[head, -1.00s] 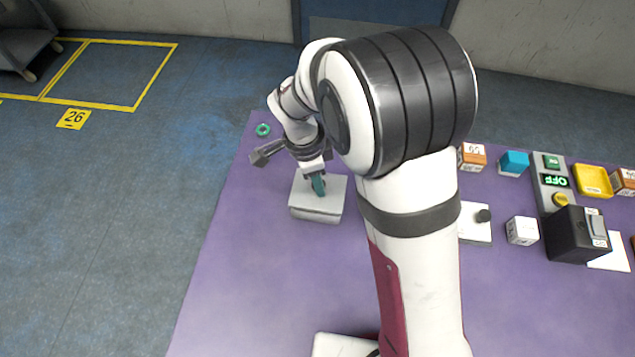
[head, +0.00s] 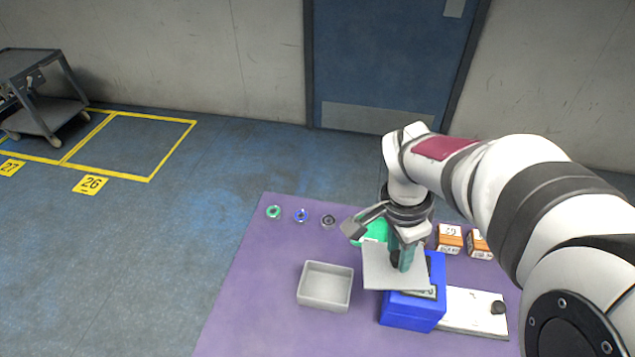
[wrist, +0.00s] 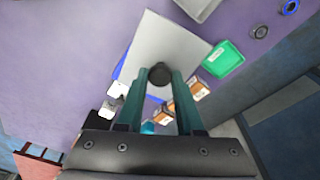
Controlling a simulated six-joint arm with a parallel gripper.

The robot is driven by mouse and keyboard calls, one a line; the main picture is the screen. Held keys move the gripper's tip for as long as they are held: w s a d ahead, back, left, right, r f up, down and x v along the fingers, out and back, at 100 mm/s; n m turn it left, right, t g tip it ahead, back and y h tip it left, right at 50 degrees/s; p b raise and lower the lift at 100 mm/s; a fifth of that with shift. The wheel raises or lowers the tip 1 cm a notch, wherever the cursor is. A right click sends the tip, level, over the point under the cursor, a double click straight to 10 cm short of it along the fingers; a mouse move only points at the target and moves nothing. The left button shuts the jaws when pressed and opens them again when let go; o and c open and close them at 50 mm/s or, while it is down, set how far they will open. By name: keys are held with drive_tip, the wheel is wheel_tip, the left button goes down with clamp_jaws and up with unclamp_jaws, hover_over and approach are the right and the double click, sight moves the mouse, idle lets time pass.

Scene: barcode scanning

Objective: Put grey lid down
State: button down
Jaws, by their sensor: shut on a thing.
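The grey lid (head: 378,272) is a flat square plate with a black knob (wrist: 159,74). My gripper (head: 402,258) is shut on that knob and holds the lid up, a little tilted in the picture. In the head view the lid overlaps the left part of a blue box (head: 408,313); I cannot tell the gap below it. The lid's plate also shows in the wrist view (wrist: 168,48), beyond my fingertips (wrist: 160,80). An open, empty grey box (head: 325,288) stands to the left on the purple table.
A white plate with a black knob (head: 470,308) lies right of the blue box. A green tray (head: 373,231) and orange-white boxes (head: 449,238) stand behind. Small rings (head: 301,215) lie at the back left. The purple table (head: 262,310) is clear left of the grey box.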

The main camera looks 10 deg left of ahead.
wheel_tip(320, 180, up, 8)
drive_tip(key=w+d+f+n+y, duration=0.1)
drive_tip(key=w+d+n, duration=0.15)
drive_tip(key=n, duration=0.75)
drive_tip(key=a+f+n, duration=0.1)
drive_tip(key=a+n, duration=0.1)
drive_tip(key=a, duration=0.1)
drive_tip(key=w+a+f+n, duration=0.1)
drive_tip(key=a, duration=0.1)
drive_tip(key=shift+w+f+t+y, duration=0.1)
drive_tip(key=shift+f+t+y, duration=0.2)
drive_tip(key=shift+f+t, duration=0.1)
drive_tip(key=s+a+f+n, duration=0.1)
drive_tip(key=a+f, duration=0.4)
drive_tip(key=a, duration=0.3)
drive_tip(key=s+a+f+n, duration=0.1)
drive_tip(key=a+f, duration=0.5)
drive_tip(key=a, duration=0.2)
drive_tip(key=s+a+f+n, duration=0.1)
drive_tip(key=a+f, duration=0.5)
drive_tip(key=a, duration=0.3)
drive_tip(key=shift+s, duration=0.15)
wheel_tip(320, 180, down, 3)
drive_tip(key=shift+f, duration=0.1)
drive_tip(key=shift+f+y, duration=0.3)
drive_tip(key=shift+f, duration=0.1)
